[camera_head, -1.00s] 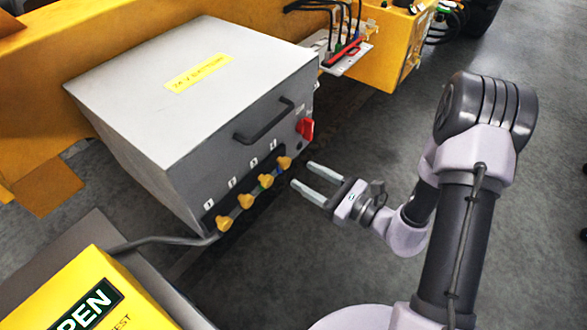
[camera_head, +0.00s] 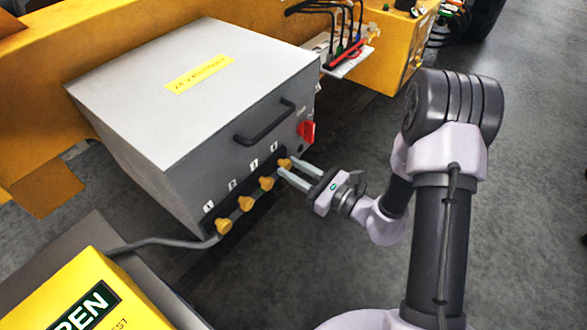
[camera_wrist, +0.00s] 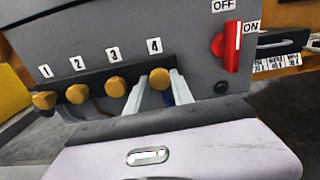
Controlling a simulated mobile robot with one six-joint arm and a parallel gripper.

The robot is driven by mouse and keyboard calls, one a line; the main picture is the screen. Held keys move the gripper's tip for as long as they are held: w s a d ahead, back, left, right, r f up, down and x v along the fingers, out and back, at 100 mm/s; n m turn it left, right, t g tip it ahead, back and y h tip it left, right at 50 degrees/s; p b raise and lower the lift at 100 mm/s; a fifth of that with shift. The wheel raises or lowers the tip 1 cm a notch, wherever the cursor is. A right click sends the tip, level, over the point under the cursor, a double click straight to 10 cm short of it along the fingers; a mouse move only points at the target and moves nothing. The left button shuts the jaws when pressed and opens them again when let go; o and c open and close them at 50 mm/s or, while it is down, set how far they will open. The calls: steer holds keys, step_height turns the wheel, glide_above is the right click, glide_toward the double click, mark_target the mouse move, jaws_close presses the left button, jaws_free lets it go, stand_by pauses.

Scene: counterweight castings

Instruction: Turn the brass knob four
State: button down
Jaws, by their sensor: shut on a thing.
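A row of brass knobs sits on the front of a grey battery box (camera_head: 250,135), with labels 1 to 4 above them in the wrist view. Brass knob four (camera_wrist: 159,79) is the rightmost, under the label 4; in the head view it (camera_head: 285,163) is at the right end of the row. My gripper (camera_head: 284,167) is at this knob. In the wrist view its two fingers (camera_wrist: 159,88) stand on either side of the knob, shut on it. Knob three (camera_wrist: 116,87), knob two (camera_wrist: 76,94) and knob one (camera_wrist: 44,100) are left of it, untouched.
A red switch (camera_wrist: 231,46) between OFF and ON labels is right of knob four, and a black handle (camera_head: 265,122) is above the row. A yellow box (camera_head: 90,300) stands at front left. Open floor lies to the right.

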steer(key=m+p, duration=0.2)
steer(key=m, duration=0.1)
steer(key=shift+r+m+p, duration=0.15)
steer(key=shift+m+p, duration=0.25)
steer(key=m+p, duration=0.2)
steer(key=m, duration=0.1)
steer(key=shift+m, duration=0.3)
steer(key=m+p, duration=0.3)
steer(key=shift+m, duration=0.3)
steer(key=m+p, duration=0.2)
steer(key=m, duration=0.1)
steer(key=shift+m, duration=0.3)
steer(key=m+p, duration=0.2)
steer(key=m, duration=0.2)
steer(key=shift+m+p, duration=0.65)
steer(key=shift+m, duration=1.75)
